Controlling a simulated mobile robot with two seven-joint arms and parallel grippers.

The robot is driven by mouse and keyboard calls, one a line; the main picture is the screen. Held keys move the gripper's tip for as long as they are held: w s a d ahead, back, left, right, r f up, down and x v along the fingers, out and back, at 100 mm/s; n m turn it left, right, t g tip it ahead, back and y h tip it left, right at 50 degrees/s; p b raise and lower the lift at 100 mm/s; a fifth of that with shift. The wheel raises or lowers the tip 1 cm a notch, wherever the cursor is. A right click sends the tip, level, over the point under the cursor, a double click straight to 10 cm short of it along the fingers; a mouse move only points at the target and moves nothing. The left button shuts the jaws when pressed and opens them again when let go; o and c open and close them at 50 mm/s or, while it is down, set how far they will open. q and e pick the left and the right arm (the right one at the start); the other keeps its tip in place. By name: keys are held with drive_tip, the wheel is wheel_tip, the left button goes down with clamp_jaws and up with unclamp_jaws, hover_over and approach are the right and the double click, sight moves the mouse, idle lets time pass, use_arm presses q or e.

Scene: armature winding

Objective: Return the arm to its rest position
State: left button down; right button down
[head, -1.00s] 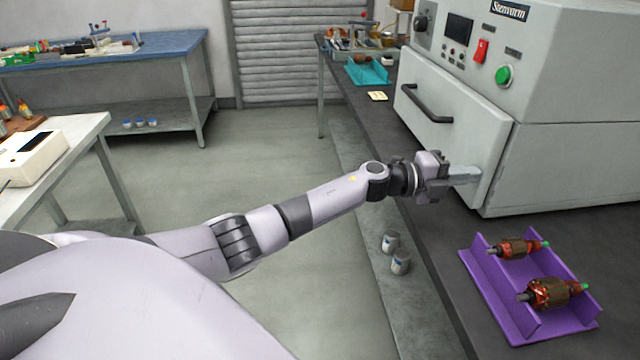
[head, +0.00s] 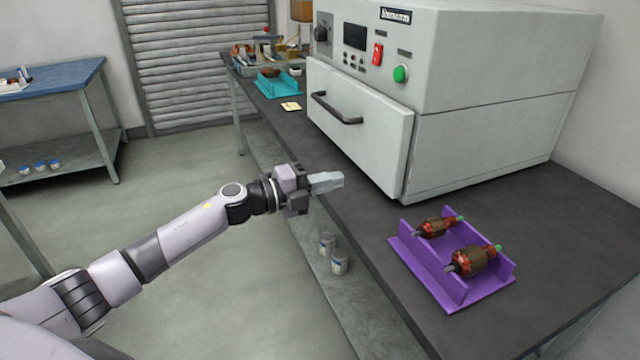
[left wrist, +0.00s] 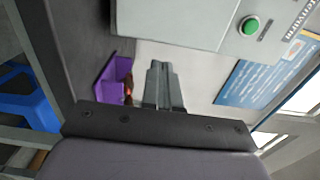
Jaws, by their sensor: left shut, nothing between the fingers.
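My left arm reaches in from the left in the head view. Its gripper (head: 326,182) is shut and empty, held near the dark bench's front edge, in front of the grey oven's drawer and apart from its handle. In the left wrist view the two fingers of the gripper (left wrist: 158,68) lie together with nothing between them. My right gripper does not show in either view.
The grey oven (head: 480,60) has its drawer front (head: 352,130) closed or nearly so. A purple tray (head: 408,262) holds two copper-wound armatures (head: 470,260). A teal tray (head: 275,88) stands farther back. Two cans (head: 339,262) stand on the lower shelf.

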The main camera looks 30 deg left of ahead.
use_arm(q)
drive_tip(key=s+d+f+n+g+y+p, duration=0.1)
drive_tip(key=s+f+n+y, duration=0.3)
drive_tip(key=s+f+n, duration=0.8)
drive_tip(key=s+d+f+n+g+y, duration=0.2)
drive_tip(key=s+d+f+n+y, duration=0.2)
drive_tip(key=s+f+n, duration=0.7)
drive_tip(key=s+f+y, duration=0.1)
drive_tip(key=s+f, duration=0.1)
drive_tip(key=s, duration=0.6)
drive_tip(key=shift+s+f+n+y+p, duration=0.15)
drive_tip(key=shift+n+y+p, duration=0.15)
drive_tip(key=shift+n+p, duration=0.1)
